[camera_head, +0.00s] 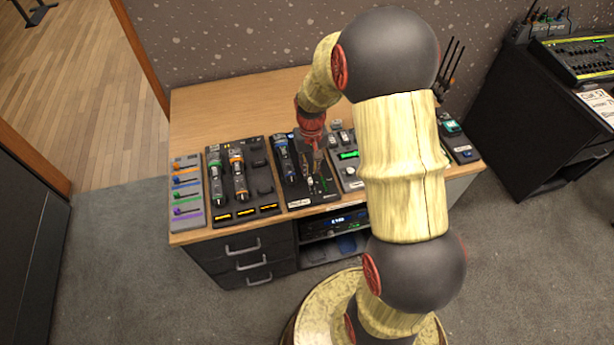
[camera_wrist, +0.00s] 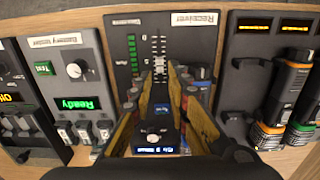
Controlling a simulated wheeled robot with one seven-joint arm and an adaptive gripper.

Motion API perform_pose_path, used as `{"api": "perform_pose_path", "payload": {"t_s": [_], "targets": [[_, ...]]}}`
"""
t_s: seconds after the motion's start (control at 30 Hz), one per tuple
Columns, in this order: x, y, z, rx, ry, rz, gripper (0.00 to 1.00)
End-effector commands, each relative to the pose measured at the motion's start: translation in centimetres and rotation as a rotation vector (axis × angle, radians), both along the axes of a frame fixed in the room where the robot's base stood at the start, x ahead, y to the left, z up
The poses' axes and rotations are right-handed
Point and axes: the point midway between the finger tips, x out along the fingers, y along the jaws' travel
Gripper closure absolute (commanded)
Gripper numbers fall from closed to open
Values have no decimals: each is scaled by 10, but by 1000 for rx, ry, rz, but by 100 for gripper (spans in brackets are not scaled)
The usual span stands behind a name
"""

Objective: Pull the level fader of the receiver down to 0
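The receiver (camera_wrist: 190,46) is a dark panel with a white label, seen upside down in the wrist view. It carries a fader scale (camera_wrist: 159,43) with white marks and a column of green lights (camera_wrist: 133,50). In the head view the receiver (camera_head: 294,199) is on the desk below my gripper. My gripper (camera_wrist: 161,74) points down at the panel, its yellow-brown fingers on either side of the fader line. The tips stand a small gap apart; the fader cap is not clearly seen, so I cannot tell whether they touch it. My gripper (camera_head: 316,172) looks small and dark in the head view.
A panel of coloured sliders (camera_head: 186,193) is at the desk's left end. The desk's back left (camera_head: 220,108) is clear.

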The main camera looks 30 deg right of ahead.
Motion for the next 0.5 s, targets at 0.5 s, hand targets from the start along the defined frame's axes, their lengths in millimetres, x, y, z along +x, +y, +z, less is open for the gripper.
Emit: {"api": "perform_pose_path", "payload": {"t_s": [0.5], "targets": [[0, 0, -50, 0, 0, 0, 83]]}}
